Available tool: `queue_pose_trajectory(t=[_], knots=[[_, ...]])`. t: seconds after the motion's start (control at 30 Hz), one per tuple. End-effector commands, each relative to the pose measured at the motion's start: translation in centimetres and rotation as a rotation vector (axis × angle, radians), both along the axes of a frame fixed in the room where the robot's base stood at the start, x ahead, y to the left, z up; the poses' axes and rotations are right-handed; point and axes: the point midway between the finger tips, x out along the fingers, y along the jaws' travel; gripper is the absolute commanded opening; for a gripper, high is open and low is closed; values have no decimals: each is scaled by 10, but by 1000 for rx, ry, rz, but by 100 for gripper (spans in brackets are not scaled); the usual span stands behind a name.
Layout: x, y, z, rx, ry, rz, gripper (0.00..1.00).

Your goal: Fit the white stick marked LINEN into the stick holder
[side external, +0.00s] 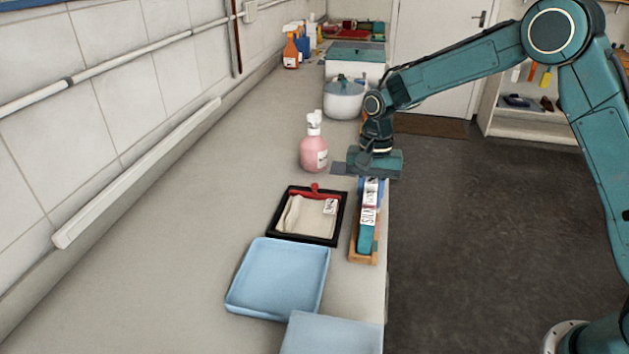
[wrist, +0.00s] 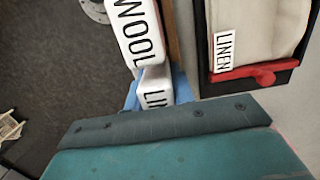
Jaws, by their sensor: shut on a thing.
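The stick holder (side external: 362,259) is a narrow wooden rack along the counter's right edge in the side external view. It holds a teal piece (side external: 366,240) and a white stick marked SILK (side external: 368,215). My gripper (side external: 371,177) is low over the holder's far end, shut on the white LINEN stick. In the wrist view that stick (wrist: 155,92) shows only the letters LI; my gripper's dark edge hides the rest. A white stick marked WOOL (wrist: 130,32) is right beside it. I cannot tell whether the LINEN stick is seated in the holder.
A black tray (side external: 271,226) with folded cream cloth, a red clip and a LINEN tag lies left of the holder. A light blue tray (side external: 240,296) is nearer the camera. A pink pump bottle (side external: 314,155) and a white pot (side external: 344,102) stand behind. The counter's left side is clear.

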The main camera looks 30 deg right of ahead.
Motion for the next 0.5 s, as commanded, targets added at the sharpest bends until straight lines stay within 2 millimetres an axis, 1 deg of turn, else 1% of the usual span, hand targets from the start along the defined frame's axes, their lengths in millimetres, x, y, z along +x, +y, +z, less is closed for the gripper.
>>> queue_pose_trajectory(t=[0.37, 0.4, 0.47, 0.5], knots=[[0, 0, -3, 0, 0, 0, 2], [0, 0, -3, 0, 0, 0, 32], [0, 0, -3, 0, 0, 0, 44], [0, 0, -3, 0, 0, 0, 46]])
